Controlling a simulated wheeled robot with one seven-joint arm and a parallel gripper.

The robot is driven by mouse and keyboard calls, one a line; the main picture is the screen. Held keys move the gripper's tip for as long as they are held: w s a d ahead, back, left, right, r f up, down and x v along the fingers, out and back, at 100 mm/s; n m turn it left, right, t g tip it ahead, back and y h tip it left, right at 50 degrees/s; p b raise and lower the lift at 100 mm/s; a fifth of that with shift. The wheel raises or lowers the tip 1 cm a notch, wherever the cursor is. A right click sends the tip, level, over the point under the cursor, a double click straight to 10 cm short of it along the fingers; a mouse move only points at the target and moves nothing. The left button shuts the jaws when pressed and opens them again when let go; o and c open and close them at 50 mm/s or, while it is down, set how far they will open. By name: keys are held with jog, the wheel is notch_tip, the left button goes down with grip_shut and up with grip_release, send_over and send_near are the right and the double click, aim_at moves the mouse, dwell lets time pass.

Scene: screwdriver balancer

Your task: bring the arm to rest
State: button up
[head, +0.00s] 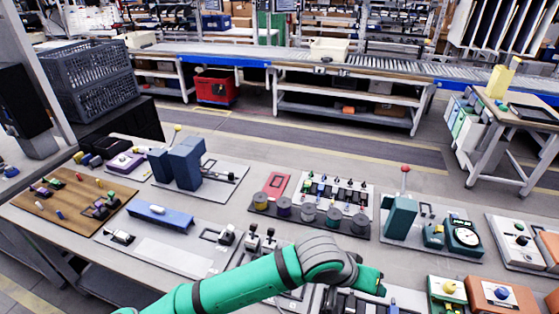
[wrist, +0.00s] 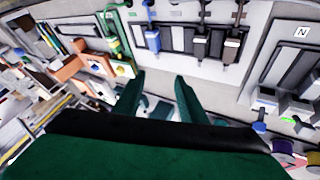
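My green arm reaches in from the bottom of the head view, over the front of the workbench. My gripper (head: 372,280) is at the arm's right end, above the bench's front part. In the wrist view my gripper (wrist: 160,80) shows two green fingers set apart, with nothing between them, so it is open and empty. Beyond the fingers is a pale panel (wrist: 190,68) with a dark slotted strip (wrist: 178,39) and several plugs or connectors. I cannot tell whether the fingers touch anything. A screwdriver balancer cannot be made out for certain.
The workbench (head: 55,232) is crowded with fixtures: a wooden board (head: 85,190), a blue block (head: 162,218), a row of spools (head: 308,214), a dial unit (head: 463,236) and orange boxes (head: 500,294). Grey crates (head: 90,80) stand at the back left. Open floor lies behind the bench.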

jog(key=w+d+r+t+h, duration=0.1)
jog(key=d+r+t+h, duration=0.1)
jog(key=d+r+h, duration=0.7)
notch_tip(320, 180, up, 10)
jog(key=w+n+t+h, duration=0.1)
jog(key=w+n+t, duration=0.25)
jog(key=t, duration=0.35)
jog(key=s+a+f+n+t+y, duration=0.3)
jog(key=a+f+n+t+y, duration=0.15)
jog(key=a+f+y, duration=0.35)
jog(key=s+a+f+n+t+y, duration=0.3)
jog(key=a+f+n+y, duration=0.25)
jog(key=a+f, duration=0.35)
jog(key=s+a+f+m+g+y, duration=0.1)
jog(key=s+a+f, duration=0.3)
jog(key=s, duration=0.4)
jog(key=s+a+f+m+g+y, duration=0.1)
jog(key=s+a+f+m, duration=0.2)
jog(key=s, duration=0.5)
jog(key=s+a+f+m+g+y, duration=0.1)
jog(key=s+a+f+m, duration=0.2)
jog(key=s+a+f, duration=0.3)
jog(key=shift+f+v, duration=0.2)
jog(key=shift+v, duration=0.85)
